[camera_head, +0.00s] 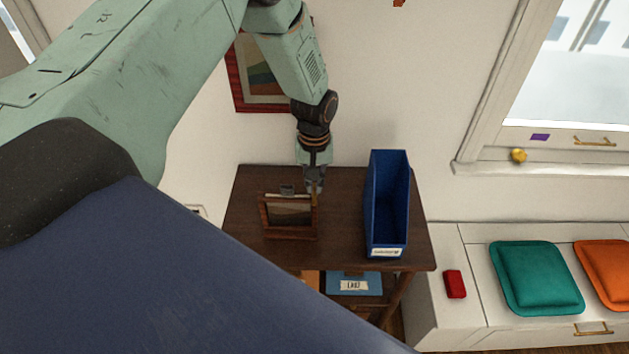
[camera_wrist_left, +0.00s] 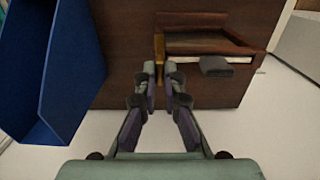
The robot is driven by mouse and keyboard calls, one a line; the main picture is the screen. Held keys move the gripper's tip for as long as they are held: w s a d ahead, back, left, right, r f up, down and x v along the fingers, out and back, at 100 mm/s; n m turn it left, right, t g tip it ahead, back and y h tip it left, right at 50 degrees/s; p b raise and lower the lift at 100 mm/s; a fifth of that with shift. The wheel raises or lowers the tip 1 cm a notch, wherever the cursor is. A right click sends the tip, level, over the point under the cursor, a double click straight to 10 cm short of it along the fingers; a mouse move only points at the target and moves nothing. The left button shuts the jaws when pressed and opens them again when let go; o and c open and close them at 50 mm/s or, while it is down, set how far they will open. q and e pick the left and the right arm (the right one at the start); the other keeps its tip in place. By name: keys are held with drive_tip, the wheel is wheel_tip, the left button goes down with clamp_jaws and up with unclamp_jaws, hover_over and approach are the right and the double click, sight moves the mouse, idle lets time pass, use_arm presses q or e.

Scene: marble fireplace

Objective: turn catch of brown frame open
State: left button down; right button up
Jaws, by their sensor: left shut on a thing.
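The brown frame (camera_head: 290,234) stands on the dark wooden table, with a picture panel in it. In the left wrist view the brown frame (camera_wrist_left: 205,44) shows from above, with a dark grey tab (camera_wrist_left: 216,66) at its edge. A small brass-coloured catch (camera_wrist_left: 159,46) sits at one end of the frame. My left gripper (camera_head: 315,188) points down at the frame's top right corner. In the wrist view its fingertips (camera_wrist_left: 160,74) are closed around the near end of the catch. The exact contact is partly hidden by the fingers. My right gripper is out of view.
A tall blue bin (camera_head: 386,205) stands on the table (camera_head: 340,220) just right of the frame. A blue labelled box (camera_head: 354,283) lies on the shelf below. A red block (camera_head: 455,284) and cushions (camera_head: 537,277) lie on the white bench. A framed picture (camera_head: 262,80) hangs behind my arm.

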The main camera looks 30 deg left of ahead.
sight(314, 186)
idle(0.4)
use_arm(q)
drive_tip(key=c, duration=1.5)
unclamp_jaws()
drive_tip(key=shift+o, duration=0.2)
wheel_tip(314, 186, up, 12)
